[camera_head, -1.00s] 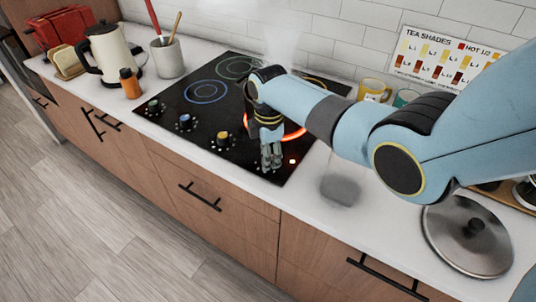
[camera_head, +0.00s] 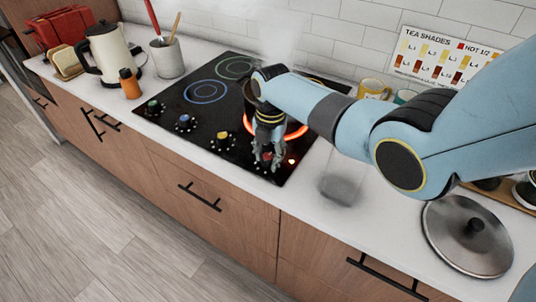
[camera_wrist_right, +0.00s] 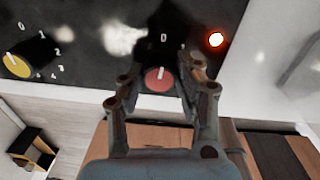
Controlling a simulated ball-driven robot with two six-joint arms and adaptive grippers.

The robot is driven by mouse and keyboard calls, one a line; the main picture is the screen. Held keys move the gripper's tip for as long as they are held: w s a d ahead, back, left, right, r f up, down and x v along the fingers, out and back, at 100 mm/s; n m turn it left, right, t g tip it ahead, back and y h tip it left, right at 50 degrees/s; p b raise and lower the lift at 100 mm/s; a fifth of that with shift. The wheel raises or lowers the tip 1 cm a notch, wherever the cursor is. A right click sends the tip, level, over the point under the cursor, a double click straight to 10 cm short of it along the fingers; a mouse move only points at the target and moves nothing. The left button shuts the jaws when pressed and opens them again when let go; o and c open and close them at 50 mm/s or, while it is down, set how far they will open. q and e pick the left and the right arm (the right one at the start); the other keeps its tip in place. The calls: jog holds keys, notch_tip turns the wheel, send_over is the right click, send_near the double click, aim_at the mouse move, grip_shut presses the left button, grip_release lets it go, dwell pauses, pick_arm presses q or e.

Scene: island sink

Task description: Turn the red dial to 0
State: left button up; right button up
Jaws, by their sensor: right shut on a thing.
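The red dial (camera_wrist_right: 159,80) shows between the two fingers of my right gripper (camera_wrist_right: 161,68) in the right wrist view. Its white pointer line points up, towards a pale mark (camera_wrist_right: 164,38) that looks like a 0. My right gripper is shut on the dial, one finger on each side. In the head view my right gripper (camera_head: 267,160) is at the front right corner of the black cooktop (camera_head: 222,98), and its fingers hide the dial. My left gripper is not in view.
A burner ring (camera_head: 299,132) glows orange just behind my gripper, and a small red light (camera_head: 291,161) is lit beside it. Yellow (camera_head: 222,142), blue (camera_head: 185,122) and green (camera_head: 153,107) dials line the front edge to the left. A lid (camera_head: 468,235) lies on the counter at right.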

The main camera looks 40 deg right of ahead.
aim_at(270, 157)
jog(key=shift+n, duration=0.5)
jog(key=o, duration=1.1)
jog(key=shift+o, duration=0.2)
jog(key=shift+r, duration=0.1)
notch_tip(270, 157, up, 12)
jog(key=shift+s+d, duration=0.15)
jog(key=shift+f, duration=0.2)
